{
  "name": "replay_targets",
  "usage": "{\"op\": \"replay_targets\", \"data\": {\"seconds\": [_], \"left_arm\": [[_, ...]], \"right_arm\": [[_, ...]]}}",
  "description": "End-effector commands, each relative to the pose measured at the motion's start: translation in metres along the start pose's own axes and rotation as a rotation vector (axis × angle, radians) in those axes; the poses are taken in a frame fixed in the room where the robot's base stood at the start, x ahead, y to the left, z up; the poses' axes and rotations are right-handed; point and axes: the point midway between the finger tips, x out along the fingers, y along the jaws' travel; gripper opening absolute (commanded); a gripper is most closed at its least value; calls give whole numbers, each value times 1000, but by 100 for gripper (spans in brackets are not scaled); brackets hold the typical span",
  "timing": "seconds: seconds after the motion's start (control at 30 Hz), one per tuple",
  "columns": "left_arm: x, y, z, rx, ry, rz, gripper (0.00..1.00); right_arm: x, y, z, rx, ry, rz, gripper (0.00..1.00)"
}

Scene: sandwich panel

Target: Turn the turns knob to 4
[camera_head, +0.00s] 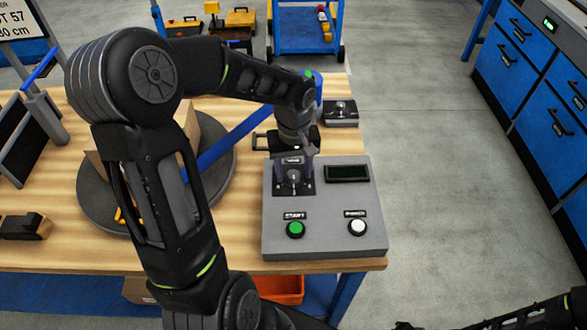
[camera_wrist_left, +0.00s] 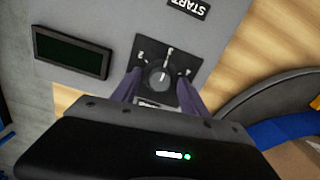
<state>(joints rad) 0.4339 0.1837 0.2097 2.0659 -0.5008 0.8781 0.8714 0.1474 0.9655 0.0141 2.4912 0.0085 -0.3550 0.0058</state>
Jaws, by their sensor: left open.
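The turns knob (camera_wrist_left: 158,76) is a small round grey knob on a black square plate on the grey control panel (camera_head: 325,215). It also shows in the head view (camera_head: 293,176). In the wrist view, its pale mark seems to point up, toward the plate's top label; the labels are small and hard to read. My left gripper (camera_wrist_left: 160,82) is open, with one finger on each side of the knob; I cannot tell whether they touch it. In the head view, my left gripper (camera_head: 294,165) is above the plate.
The panel carries a green START button (camera_head: 295,229), a white button (camera_head: 358,227) and a dark display (camera_head: 347,173). A round grey turntable (camera_head: 90,195) lies to the left. A small grey device (camera_head: 340,112) sits behind the panel. The table's right edge is close beside the panel.

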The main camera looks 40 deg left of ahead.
Motion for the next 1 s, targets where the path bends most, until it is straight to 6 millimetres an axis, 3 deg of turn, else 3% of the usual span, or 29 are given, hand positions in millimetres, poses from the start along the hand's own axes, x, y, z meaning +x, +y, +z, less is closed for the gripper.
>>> {"op": "replay_targets", "data": {"seconds": [0.63, 1.0], "left_arm": [[-1, 0, 0, -1, 0, 0, 1], [-1, 0, 0, 9, 0, 0, 0]], "right_arm": [[0, 0, 0, 0, 0, 0, 36], [0, 0, 0, 0, 0, 0, 36]]}}
